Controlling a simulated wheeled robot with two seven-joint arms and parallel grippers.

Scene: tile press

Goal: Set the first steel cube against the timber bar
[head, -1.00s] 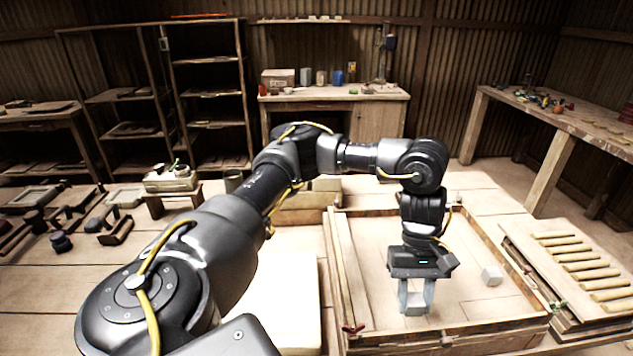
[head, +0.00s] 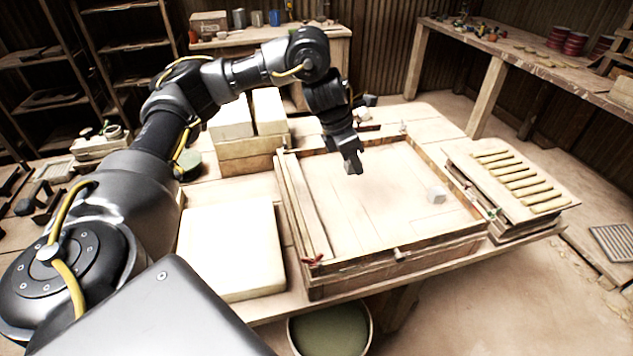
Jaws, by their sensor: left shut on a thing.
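A wooden press frame (head: 395,250) stands on the table with a pale flat bed inside. The timber bar (head: 303,212) lies lengthwise along its left inner side. My left gripper (head: 353,164) is over the back left part of the bed, to the right of the bar. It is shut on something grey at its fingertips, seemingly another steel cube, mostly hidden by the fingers. I cannot tell whether it touches the bed. My right gripper is not in view.
A pale slab (head: 232,250) lies left of the frame, with stacked pale blocks (head: 250,135) behind it. A board with several yellowish strips (head: 520,180) lies to the right. A bucket (head: 330,330) stands below the front edge. The middle of the bed is clear.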

